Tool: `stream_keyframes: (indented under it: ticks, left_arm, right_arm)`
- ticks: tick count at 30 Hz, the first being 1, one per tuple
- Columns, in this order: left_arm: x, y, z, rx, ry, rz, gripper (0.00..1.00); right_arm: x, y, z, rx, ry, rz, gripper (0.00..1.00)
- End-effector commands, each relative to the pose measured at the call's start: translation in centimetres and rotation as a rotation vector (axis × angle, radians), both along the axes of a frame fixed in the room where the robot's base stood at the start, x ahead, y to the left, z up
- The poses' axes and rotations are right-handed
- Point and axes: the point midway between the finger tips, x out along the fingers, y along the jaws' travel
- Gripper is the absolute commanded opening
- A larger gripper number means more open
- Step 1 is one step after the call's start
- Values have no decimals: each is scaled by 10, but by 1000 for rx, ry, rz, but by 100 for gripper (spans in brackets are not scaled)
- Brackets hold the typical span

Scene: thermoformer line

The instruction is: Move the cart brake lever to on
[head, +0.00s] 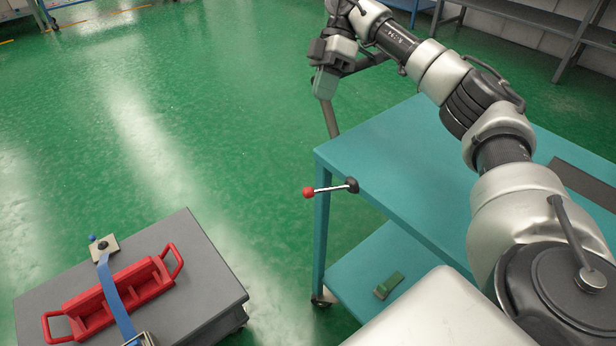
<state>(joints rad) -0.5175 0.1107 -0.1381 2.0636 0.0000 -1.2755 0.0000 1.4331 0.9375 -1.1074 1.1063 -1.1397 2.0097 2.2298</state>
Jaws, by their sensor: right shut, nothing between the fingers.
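The brake lever (328,188) is a short metal rod with a red knob at its left end and a dark hub at its right end. The hub sits at the near left side of the teal cart (400,150), just below the top. The rod points left, almost level. My right gripper (325,84) is shut and empty. My left gripper is not in view.
A grey platform (205,250) at the lower left holds a red tote (150,268) under a blue strap. A green block (388,285) lies on the cart's lower shelf. Grey shelving (540,25) stands at the back right.

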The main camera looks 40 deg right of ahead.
Motion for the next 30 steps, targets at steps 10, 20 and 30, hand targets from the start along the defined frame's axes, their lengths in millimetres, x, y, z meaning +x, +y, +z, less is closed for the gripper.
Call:
stream_keyframes:
  ticks: [10, 20, 30]
  left_arm:
    - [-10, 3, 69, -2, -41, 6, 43]
    - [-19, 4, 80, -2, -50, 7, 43]
    - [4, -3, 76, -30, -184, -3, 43]
  right_arm:
    - [-11, 19, -33, -2, 2, 2, 0]
    - [-32, 59, -92, -1, 2, 4, 0]
    - [-64, 86, -116, -1, -2, 2, 0]
